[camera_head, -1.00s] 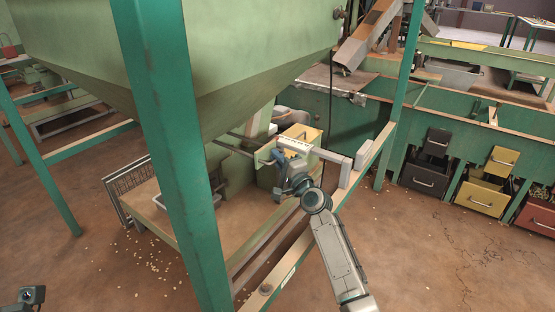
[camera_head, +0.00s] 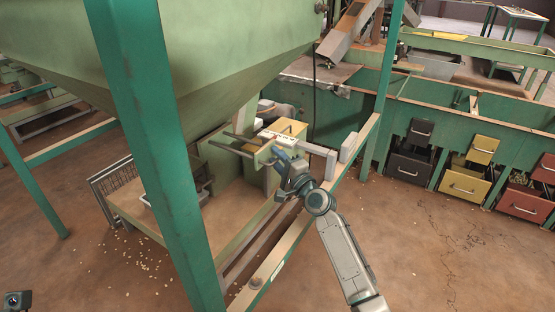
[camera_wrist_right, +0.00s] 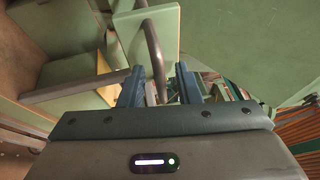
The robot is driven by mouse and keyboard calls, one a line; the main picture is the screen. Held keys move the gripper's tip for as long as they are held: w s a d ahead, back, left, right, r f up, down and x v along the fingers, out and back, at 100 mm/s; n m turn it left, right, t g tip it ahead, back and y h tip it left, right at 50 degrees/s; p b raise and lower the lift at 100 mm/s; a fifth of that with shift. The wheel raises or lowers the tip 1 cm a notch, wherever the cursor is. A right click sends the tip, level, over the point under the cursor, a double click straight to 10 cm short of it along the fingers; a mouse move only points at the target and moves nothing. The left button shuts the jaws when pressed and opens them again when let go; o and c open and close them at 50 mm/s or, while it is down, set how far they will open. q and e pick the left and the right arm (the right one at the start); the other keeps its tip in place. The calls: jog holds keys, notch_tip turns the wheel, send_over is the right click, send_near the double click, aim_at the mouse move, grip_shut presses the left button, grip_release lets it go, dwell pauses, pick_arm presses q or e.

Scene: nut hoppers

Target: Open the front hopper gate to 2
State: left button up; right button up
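The big green hopper (camera_head: 215,60) stands at the upper left on green legs. Under it, the green gate plate (camera_head: 262,154) sits on dark rods (camera_head: 228,144) that run out from the chute. A white scale strip with red marks (camera_head: 282,138) lies just behind the plate; its numbers are too small to read. My right gripper (camera_head: 283,163) is at the plate's right end. In the right wrist view its two blue fingers (camera_wrist_right: 160,84) stand apart, with a grey bar handle (camera_wrist_right: 153,48) between them and a gap at the right finger.
A green leg (camera_head: 150,150) stands left of the gate, and a rail (camera_head: 290,250) runs below my right arm. Drawers (camera_head: 465,185) line the right side. Open floor lies at the lower right.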

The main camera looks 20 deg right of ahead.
jog(key=p+v, duration=0.1)
jog(key=v, duration=0.9)
jog(key=shift+s+p, duration=0.3)
jog(key=shift+s, duration=0.1)
jog(key=shift+d, duration=0.1)
